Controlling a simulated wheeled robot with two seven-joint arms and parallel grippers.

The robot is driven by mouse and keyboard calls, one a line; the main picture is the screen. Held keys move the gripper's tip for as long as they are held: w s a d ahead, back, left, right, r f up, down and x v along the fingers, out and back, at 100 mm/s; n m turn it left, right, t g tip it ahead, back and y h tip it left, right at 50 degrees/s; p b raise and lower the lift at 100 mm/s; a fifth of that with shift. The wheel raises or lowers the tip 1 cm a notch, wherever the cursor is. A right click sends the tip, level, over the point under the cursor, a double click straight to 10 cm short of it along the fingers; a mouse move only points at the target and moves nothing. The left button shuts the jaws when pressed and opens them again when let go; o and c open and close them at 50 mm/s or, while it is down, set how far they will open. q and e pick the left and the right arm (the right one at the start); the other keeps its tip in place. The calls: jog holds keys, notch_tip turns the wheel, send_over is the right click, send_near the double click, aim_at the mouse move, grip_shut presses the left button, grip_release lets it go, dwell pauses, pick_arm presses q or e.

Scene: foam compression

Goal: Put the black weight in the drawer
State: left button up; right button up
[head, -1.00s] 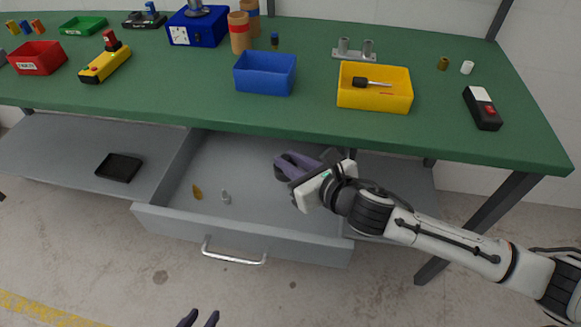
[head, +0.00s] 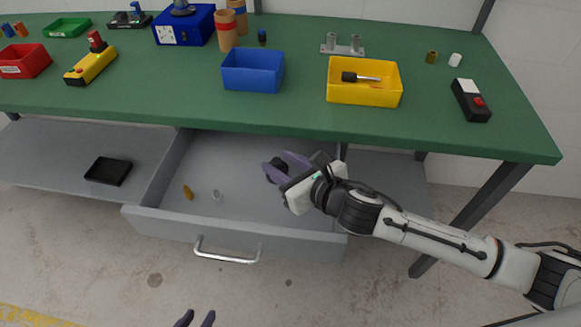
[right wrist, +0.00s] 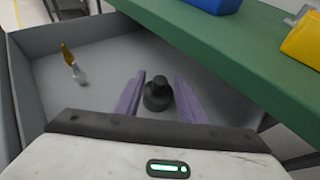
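The black weight (right wrist: 157,96) is round with a knob on top and looks upright inside the open grey drawer (head: 290,228). My right gripper (head: 280,164) is down in the drawer. Its purple fingers lie either side of the weight, and it is open, with a gap visible beside the weight in the right wrist view (right wrist: 160,80). In the head view the weight (head: 279,164) shows as a dark patch between the fingers. The frames do not clearly show its contact with the drawer floor.
A brass piece (head: 188,192) and a small silver piece (head: 217,196) are in the drawer's left part. The green tabletop (head: 290,118) overhangs the drawer's back. A black tray (head: 108,171) lies on the shelf to the left. Blue (head: 253,72) and yellow (head: 364,92) bins stand on the table.

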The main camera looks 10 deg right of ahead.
jog(key=v, duration=1.2)
jog(key=shift+d, duration=0.1)
dwell(0.9)
